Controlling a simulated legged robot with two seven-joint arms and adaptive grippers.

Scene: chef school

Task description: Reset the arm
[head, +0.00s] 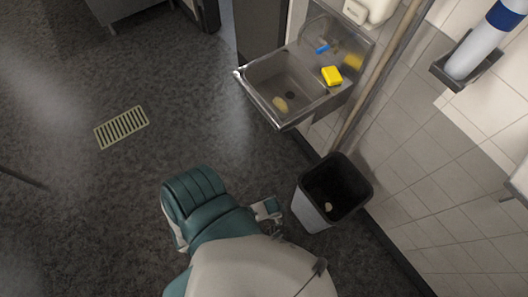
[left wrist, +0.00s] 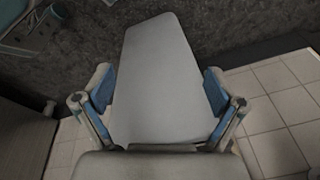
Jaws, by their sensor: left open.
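My left gripper (left wrist: 158,92) is open in the left wrist view, its two blue-padded fingers set wide apart. A pale grey, flat-sided surface fills the space between and beyond the fingers; it looks like the outer wall of the bin. I cannot tell whether the fingers touch it. In the head view, a small part of a gripper (head: 267,208) shows just left of the bin, beyond my teal and white arm. The rest is hidden behind the arm. My right gripper is not in view.
The bin (head: 308,211), pale outside and black inside, stands by the tiled wall with a small scrap in it. A steel sink (head: 262,101) holding a yellowish item, with a yellow sponge (head: 332,76) on its edge, is above. Open floor with a drain grate (head: 121,127) lies left.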

